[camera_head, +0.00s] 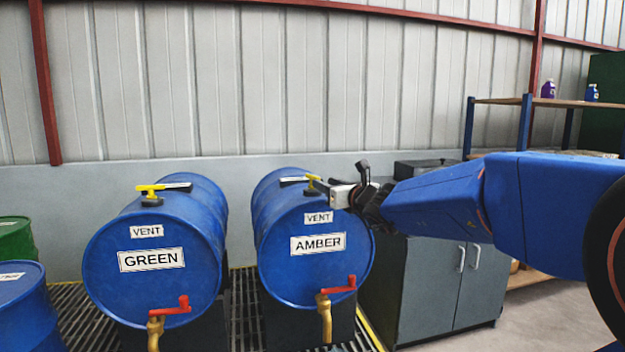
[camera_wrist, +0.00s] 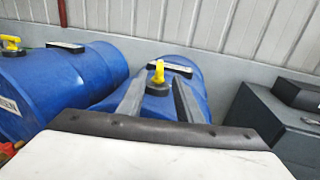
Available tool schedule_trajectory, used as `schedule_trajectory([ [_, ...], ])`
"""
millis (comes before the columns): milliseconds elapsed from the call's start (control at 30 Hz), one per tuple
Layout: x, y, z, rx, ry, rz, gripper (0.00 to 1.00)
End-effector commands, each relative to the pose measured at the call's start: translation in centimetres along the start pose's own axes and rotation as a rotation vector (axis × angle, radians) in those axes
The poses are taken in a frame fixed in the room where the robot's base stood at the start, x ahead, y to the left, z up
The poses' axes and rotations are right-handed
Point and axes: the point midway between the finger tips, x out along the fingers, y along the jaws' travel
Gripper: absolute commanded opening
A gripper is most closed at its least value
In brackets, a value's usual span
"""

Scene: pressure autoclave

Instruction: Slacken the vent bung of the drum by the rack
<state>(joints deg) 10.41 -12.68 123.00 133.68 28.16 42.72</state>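The blue AMBER drum (camera_head: 287,275) lies on its side, the nearer of the two labelled drums to the shelf rack (camera_head: 526,130). Its vent bung (camera_head: 313,181), yellow on a dark base, sits on top above the VENT label. My gripper (camera_head: 333,190) comes from the right, close beside the bung. In the wrist view my open gripper (camera_wrist: 160,82) has its two grey fingers apart, with the yellow bung (camera_wrist: 159,72) showing between their tips. No contact is visible, and I cannot tell whether the bung lies between the fingers or just beyond.
The blue GREEN drum (camera_head: 110,285) lies to the left with its own yellow vent bung (camera_head: 151,194). Red-handled taps (camera_head: 325,305) stick out in front. A grey cabinet (camera_head: 432,285) stands right of the AMBER drum, below my arm. The wall (camera_head: 240,90) is behind.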

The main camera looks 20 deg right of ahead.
Motion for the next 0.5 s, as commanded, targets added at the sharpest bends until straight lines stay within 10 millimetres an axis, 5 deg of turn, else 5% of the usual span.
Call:
schedule_trajectory([
  [500, 7.7, 0.0, -0.1, 0.0, 0.001, 0.0, 0.32],
])
